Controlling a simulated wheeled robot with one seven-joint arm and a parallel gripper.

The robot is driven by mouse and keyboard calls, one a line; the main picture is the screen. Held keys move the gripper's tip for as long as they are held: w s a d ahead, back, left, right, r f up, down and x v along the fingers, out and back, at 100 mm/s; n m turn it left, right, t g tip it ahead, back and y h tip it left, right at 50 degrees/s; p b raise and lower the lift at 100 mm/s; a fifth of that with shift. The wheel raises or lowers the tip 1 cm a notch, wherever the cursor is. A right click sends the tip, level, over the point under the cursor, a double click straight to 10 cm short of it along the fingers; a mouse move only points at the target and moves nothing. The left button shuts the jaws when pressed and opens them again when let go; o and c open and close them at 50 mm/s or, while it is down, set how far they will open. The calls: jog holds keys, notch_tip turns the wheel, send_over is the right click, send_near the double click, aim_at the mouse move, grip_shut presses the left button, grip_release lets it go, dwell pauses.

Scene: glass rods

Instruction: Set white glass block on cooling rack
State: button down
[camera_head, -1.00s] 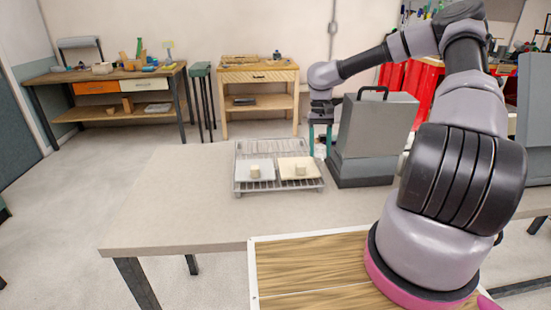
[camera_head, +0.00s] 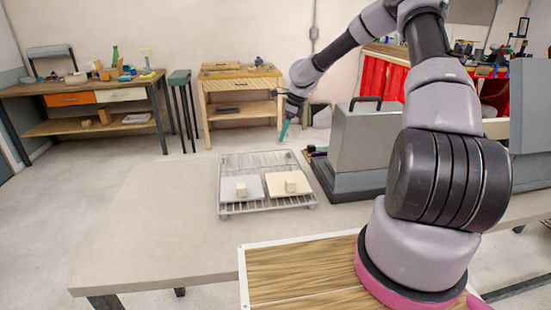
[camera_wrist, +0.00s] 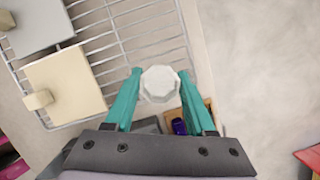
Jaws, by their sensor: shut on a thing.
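The white glass block (camera_wrist: 160,84) is a pale, many-sided piece between the teal fingertips of my gripper (camera_wrist: 158,86) in the wrist view. The fingers are shut on it. In the head view my gripper (camera_head: 284,131) hangs tilted beyond the far right part of the cooling rack (camera_head: 226,208); I cannot make out the block there. The wire rack (camera_wrist: 92,18) fills the upper left of the wrist view, and the block overlaps its edge bars in the picture. I cannot tell its height above them.
A grey plate (camera_head: 233,194) and a cream plate (camera_head: 274,189), each with a small knob, lie on the rack. Bars beyond them look free. A grey box with a handle (camera_head: 362,145) stands right of the rack. The table (camera_head: 150,225) is clear at left.

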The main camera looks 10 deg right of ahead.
jog(key=shift+f, duration=3.2)
jog(key=shift+f, duration=0.1)
jog(key=shift+c, duration=1.2)
grip_release()
